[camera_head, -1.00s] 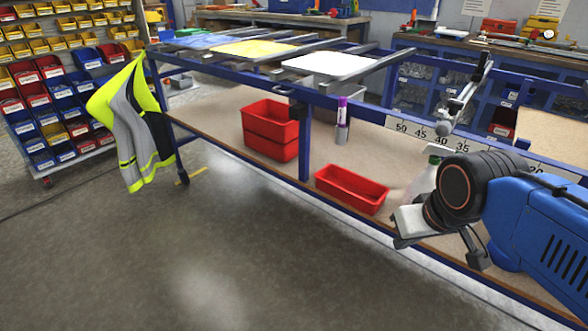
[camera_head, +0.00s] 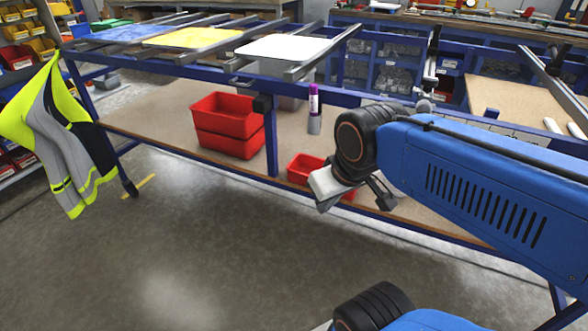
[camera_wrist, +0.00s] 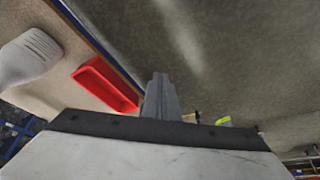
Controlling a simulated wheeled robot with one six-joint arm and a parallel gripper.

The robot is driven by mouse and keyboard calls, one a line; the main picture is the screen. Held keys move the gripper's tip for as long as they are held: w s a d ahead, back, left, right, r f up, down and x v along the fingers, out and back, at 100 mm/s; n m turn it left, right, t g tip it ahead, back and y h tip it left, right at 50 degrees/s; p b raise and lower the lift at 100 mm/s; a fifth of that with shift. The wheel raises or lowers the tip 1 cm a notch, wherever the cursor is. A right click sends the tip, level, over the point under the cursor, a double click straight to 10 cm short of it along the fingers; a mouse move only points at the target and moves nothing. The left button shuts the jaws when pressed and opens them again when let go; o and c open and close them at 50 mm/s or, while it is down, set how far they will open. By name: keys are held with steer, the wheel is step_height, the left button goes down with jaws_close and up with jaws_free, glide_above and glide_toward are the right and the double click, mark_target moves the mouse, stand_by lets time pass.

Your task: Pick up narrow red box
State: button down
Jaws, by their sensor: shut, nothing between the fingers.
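The narrow red box (camera_head: 304,168) is a low open tray on the bench's lower wooden shelf, near its front edge. My arm covers its right part in the head view. In the wrist view the narrow red box (camera_wrist: 92,84) shows at left, its long side slanting along the shelf edge. My gripper (camera_wrist: 160,80) is shut and empty. The height gap cannot be told.
Two stacked red bins (camera_head: 228,125) and a purple-capped tube (camera_head: 314,108) stand on the shelf. A white bottle-like thing (camera_wrist: 30,58) lies left of the box. A blue post (camera_head: 271,140) and rails frame the bench.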

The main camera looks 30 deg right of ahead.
steer(key=w+a+f+n+g+h, duration=0.25)
steer(key=w+n+h, duration=0.2)
steer(key=w, duration=0.45)
steer(key=w+a+f+n+g+h, duration=0.1)
steer(key=w+f+n+g+h, duration=0.2)
steer(key=w+n, duration=0.4)
steer(key=w+a+f+n+g+h, duration=0.1)
steer(key=w+f+n+h, duration=0.35)
steer(key=w, duration=0.55)
steer(key=s+d+f, duration=0.1)
steer(key=d+f, duration=0.1)
steer(key=d, duration=0.9)
steer(key=shift+s+d+y, duration=0.25)
steer(key=shift+d+y, duration=0.1)
steer(key=shift+y, duration=0.05)
steer(key=shift+t, duration=0.25)
glide_toward(301, 173)
steer(key=shift+s+f, duration=0.55)
steer(key=shift+f, duration=0.3)
steer(key=shift+s+f, duration=0.5)
steer(key=shift+f, duration=0.3)
